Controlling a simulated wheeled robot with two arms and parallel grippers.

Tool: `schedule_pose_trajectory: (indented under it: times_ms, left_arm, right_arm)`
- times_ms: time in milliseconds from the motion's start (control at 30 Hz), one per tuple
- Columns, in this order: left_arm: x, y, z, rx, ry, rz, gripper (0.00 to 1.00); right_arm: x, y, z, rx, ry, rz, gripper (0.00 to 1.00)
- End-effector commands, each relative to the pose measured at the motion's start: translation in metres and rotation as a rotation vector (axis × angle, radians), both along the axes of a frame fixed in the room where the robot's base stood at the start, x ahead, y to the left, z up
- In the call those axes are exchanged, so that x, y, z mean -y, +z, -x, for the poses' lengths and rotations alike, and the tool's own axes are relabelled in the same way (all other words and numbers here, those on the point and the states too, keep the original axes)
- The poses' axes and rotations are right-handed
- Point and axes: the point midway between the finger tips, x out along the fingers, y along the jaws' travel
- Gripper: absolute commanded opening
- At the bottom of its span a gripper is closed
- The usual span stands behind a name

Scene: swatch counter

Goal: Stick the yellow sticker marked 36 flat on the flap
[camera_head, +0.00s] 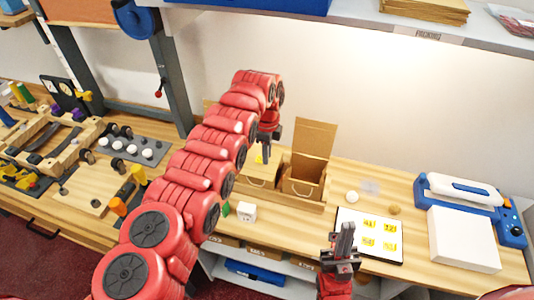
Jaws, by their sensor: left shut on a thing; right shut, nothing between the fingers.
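My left gripper (265,148) hangs over the left of the cardboard boxes, shut on a small yellow sticker (259,160). Its number is too small to read. An open brown box (303,184) stands just right of it, with its flap (315,137) standing up at the back. A second brown box (258,181) is beside it on the left, partly hidden by my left arm. A white sheet (351,246) with several numbered yellow stickers lies on the counter. My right gripper (346,232) is shut and empty over the left edge of that sheet.
A white block (246,212), a white ball (352,197) and a tan ball (394,210) are on the counter. A blue and white machine (470,190) and a white box (462,240) stand at the right. A shelf (350,22) overhangs the back.

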Motion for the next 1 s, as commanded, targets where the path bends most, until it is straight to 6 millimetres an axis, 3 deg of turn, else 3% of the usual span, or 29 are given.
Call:
schedule_pose_trajectory:
  times_ms: [1000]
  left_arm:
    - [-0.0001, -0.0089, 0.0001, 0.0, 0.0, 0.0, 0.0]
  right_arm:
    - [0.0, -0.0099, 0.0001, 0.0, 0.0, 0.0, 0.0]
